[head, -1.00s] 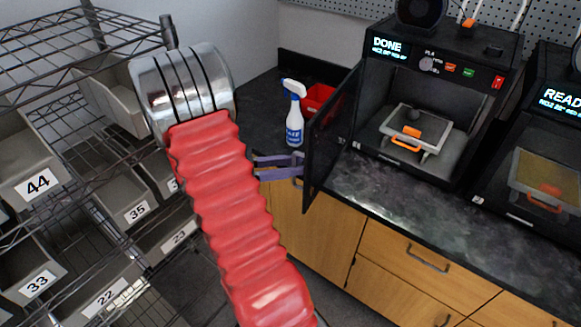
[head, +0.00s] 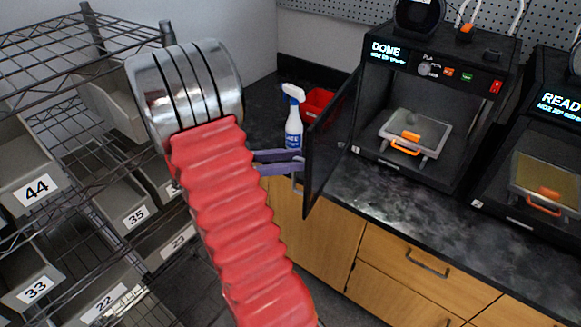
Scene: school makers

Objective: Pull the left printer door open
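The left printer (head: 388,166) is black, shows "DONE" on its screen and stands on the dark counter. Its door (head: 328,146) is swung wide open to the left, showing the chamber with a print bed (head: 415,134) and an orange-handled plate inside. My gripper (head: 301,161) is at the outer side of the door, near its free edge and handle. Two purple fingers show with a gap between them. The fingertips are close to or behind the door edge, and I cannot tell whether they touch it.
A second printer (head: 530,165) with a "READY" screen stands at the right. A spray bottle (head: 293,122) and a red bin (head: 318,104) stand on the counter (head: 395,207) behind the door. A wire shelf with numbered grey bins (head: 30,180) fills the left.

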